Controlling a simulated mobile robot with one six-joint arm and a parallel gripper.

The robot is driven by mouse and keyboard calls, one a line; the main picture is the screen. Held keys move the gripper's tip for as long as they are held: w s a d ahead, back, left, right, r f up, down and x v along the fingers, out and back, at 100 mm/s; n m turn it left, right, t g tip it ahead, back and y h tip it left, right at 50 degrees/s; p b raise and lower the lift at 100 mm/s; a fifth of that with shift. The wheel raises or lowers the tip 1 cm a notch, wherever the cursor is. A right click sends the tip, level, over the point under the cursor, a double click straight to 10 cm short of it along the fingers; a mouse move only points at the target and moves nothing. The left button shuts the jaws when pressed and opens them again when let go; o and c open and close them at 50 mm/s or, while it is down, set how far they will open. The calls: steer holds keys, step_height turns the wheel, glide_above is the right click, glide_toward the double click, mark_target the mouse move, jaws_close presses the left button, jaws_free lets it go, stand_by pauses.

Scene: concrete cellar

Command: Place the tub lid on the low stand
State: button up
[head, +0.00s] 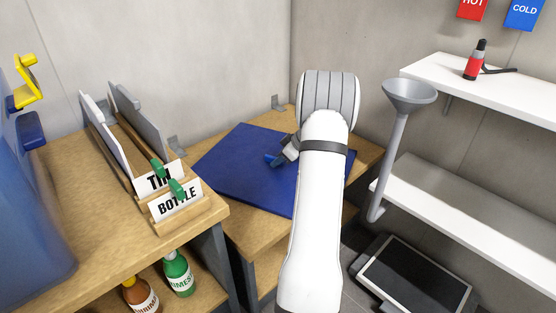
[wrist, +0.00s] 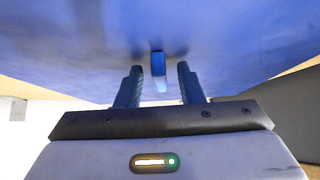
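The tub lid looks to be the wide, flat blue panel (head: 232,168) lying on the wooden bench. In the wrist view the blue panel (wrist: 235,45) fills the top, with a small upright blue grip (wrist: 158,64) on it. My gripper (wrist: 159,78) is open, its two fingers on either side of the grip with a gap at each side. In the head view my gripper (head: 276,157) is low over the panel, partly hidden by my arm.
A large blue tub (head: 35,200) stands at left beside a wooden rack with TIN and BOTTLE cards (head: 176,200). Bottles (head: 178,272) sit below. A grey funnel-topped post (head: 393,150) rises right of my arm, before white shelves (head: 465,215). A red bottle (head: 474,62) stands above.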

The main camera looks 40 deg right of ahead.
steer(key=shift+r, duration=0.1)
steer(key=shift+r+p, duration=0.3)
steer(key=shift+p, duration=0.15)
steer(key=p+v, duration=0.2)
steer(key=v, duration=0.9)
steer(key=shift+s+d+r+p, duration=0.15)
steer(key=shift+s+r+p, duration=0.05)
steer(key=shift+s+p, duration=0.1)
